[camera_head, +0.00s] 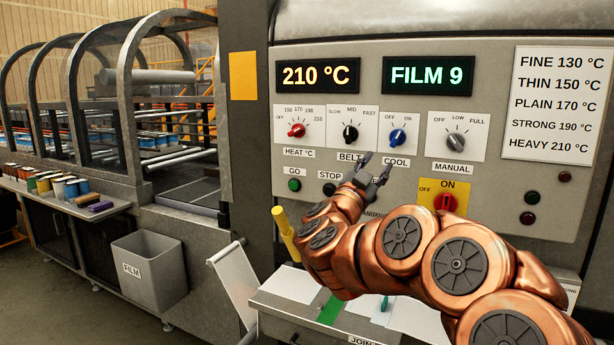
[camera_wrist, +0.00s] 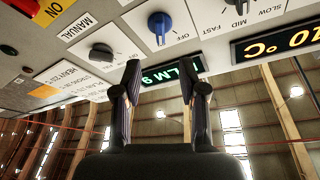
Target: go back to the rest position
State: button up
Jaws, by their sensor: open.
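My gripper (camera_head: 376,166) is in front of the control panel (camera_head: 500,200), just below the blue COOL knob (camera_head: 397,137) in the head view. Its two fingers are apart with nothing between them. In the wrist view my gripper (camera_wrist: 160,72) points up along the panel face, with the blue knob (camera_wrist: 159,26) beyond the fingertips and apart from them. My copper arm reaches in from the lower right and hides part of the panel's lower edge.
The panel carries a red HEAT knob (camera_head: 296,130), a black BELT knob (camera_head: 350,134), a grey MANUAL knob (camera_head: 455,141) and a red main switch (camera_head: 444,202). The displays read 210 °C and FILM 9. A FILM bin (camera_head: 150,275) stands at lower left, with open floor before it.

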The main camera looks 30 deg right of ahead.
jog(key=w+a+f+n+t+y, duration=0.1)
jog(key=w+a+n+t+y, duration=0.25)
jog(key=a, duration=0.25)
jog(key=w+a+n+t+y+p, duration=0.1)
jog(key=w+a+n+t+y, duration=0.1)
jog(key=a+n+t+y, duration=0.25)
jog(key=w+a+f+n+t+y, duration=0.1)
jog(key=w+a+n+y, duration=0.2)
jog(key=a+y, duration=0.35)
jog(key=s+a+f+n+g+y+p, duration=0.1)
jog(key=s+a+f+n+g+y, duration=0.15)
jog(key=a+f, duration=0.4)
jog(key=s+a+f+n+g+y, duration=0.1)
jog(key=a+f+n+y, duration=0.25)
jog(key=a, duration=0.55)
jog(key=s+a+f+n+g+y+p, duration=0.1)
jog(key=s+a+f+g, duration=0.25)
jog(key=s+f, duration=0.4)
jog(key=s+a+f+n+g+y+p, duration=0.15)
jog(key=s+f+g, duration=0.35)
jog(key=s, duration=0.5)
jog(key=s+d+f+g+h, duration=0.1)
jog(key=s+g, duration=0.3)
jog(key=s, duration=0.7)
jog(key=s+d+f+g+h, duration=0.2)
jog(key=s+d+f+g, duration=0.1)
jog(key=s, duration=0.7)
jog(key=shift+s+d+m+g, duration=0.2)
jog(key=shift+s+m+g, duration=0.15)
jog(key=shift+m+g, duration=0.1)
